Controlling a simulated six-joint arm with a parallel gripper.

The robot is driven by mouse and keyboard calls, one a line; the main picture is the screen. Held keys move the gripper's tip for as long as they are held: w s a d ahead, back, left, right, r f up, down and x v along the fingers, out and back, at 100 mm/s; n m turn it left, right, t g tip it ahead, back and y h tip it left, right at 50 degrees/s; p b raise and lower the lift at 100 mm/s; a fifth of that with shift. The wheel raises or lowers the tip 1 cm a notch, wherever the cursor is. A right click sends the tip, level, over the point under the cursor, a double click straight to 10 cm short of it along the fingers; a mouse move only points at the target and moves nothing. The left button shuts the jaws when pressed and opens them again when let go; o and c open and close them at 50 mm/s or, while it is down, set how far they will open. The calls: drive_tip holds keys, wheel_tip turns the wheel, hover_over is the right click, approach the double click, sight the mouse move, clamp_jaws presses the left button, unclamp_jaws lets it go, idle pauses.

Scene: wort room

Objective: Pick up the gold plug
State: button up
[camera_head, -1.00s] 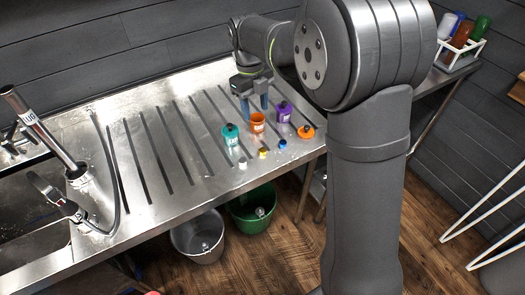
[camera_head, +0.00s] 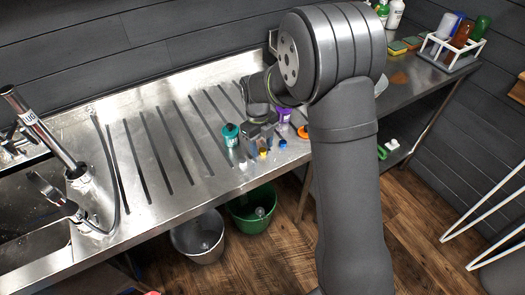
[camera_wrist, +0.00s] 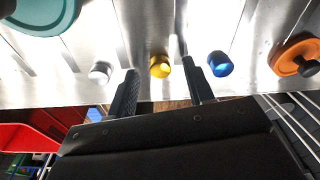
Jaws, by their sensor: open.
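The gold plug (camera_head: 263,154) is a small yellow piece on the steel drainboard near its front edge. In the wrist view the gold plug (camera_wrist: 160,66) lies between and just beyond my two fingertips. My gripper (camera_head: 257,143) is over the drainboard close to the plug, and in the wrist view my gripper (camera_wrist: 157,76) is open with nothing between the fingers touching the plug. A blue plug (camera_wrist: 221,64) lies just right of the right finger.
A teal container (camera_head: 231,136) stands left of my gripper, a purple one (camera_head: 283,113) behind right, and an orange one (camera_head: 303,131) to the right. A silver bucket (camera_head: 198,240) and green bucket (camera_head: 252,212) stand below the counter's front edge. The drainboard's left side is clear.

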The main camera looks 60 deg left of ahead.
sight(263, 150)
drive_tip(key=shift+f, duration=0.3)
clamp_jaws()
drive_tip(key=shift+r, duration=0.1)
drive_tip(key=shift+r, duration=0.55)
wheel_tip(263, 150, up, 3)
drive_tip(key=shift+f, duration=0.1)
drive_tip(key=w+d+r, duration=0.7)
drive_tip(key=w+d, duration=0.1)
drive_tip(key=shift+d, duration=0.25)
drive_tip(key=shift+a, duration=0.1)
